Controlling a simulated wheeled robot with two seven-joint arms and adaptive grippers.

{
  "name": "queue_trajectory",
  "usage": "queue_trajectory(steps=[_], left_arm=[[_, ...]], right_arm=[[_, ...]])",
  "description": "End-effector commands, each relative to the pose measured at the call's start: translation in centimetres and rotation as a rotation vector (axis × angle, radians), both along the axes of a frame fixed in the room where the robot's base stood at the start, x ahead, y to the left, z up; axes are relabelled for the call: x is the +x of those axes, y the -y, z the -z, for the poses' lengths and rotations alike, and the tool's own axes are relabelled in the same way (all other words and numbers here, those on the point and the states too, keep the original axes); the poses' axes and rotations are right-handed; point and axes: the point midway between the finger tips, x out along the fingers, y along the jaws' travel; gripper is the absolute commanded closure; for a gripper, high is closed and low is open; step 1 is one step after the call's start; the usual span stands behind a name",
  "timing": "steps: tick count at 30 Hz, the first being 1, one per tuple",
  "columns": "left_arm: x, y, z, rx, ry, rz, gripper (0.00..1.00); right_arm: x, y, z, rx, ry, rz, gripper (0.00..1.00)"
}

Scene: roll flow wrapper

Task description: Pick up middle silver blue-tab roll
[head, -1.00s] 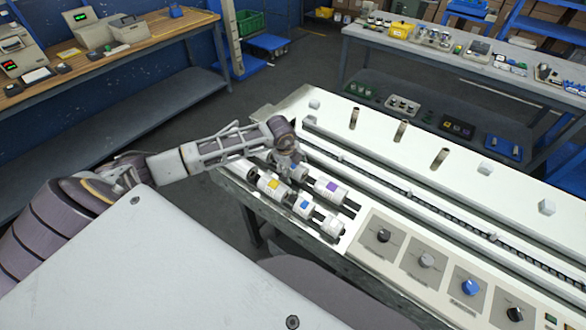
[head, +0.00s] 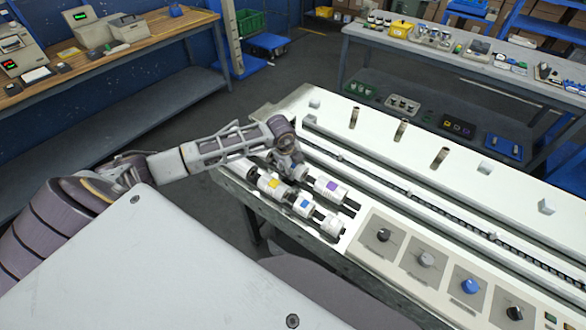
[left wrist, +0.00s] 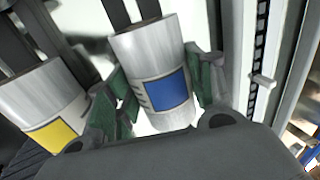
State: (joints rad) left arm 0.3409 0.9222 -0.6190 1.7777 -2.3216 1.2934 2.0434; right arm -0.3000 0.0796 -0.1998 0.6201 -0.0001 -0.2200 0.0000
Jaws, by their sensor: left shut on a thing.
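A silver roll with a blue tab (left wrist: 150,57) lies between the green-padded fingers of my left gripper (left wrist: 163,92) in the left wrist view, with a finger against each side. In the head view, my left gripper (head: 287,152) reaches down over the back row of rolls and partly hides this roll (head: 299,171). A silver roll with a yellow tab (left wrist: 45,105) lies to its left in the wrist view. In the head view, a purple-tab roll (head: 331,187) lies to its right. My right gripper is not in view.
The front row holds a yellow-tab roll (head: 270,183), another blue-tab roll (head: 305,204) and an end roll (head: 332,225). A control panel with knobs (head: 425,259) is to the right. A long rail with a dark chain (head: 410,193) runs behind the rolls.

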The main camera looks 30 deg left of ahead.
Motion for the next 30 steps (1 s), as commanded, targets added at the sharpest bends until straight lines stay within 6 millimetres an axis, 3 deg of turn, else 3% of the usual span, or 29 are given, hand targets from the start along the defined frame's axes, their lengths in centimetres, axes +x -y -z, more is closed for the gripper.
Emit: queue_trajectory(steps=[13, 30], left_arm=[[0.2, 0.0, -1.4, -0.002, 0.004, -0.001, 0.82], [0.1, 0.0, -8.9, -0.001, 0.005, 0.000, 0.82]], right_arm=[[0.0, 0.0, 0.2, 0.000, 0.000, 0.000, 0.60], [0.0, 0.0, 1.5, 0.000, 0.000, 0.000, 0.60]])
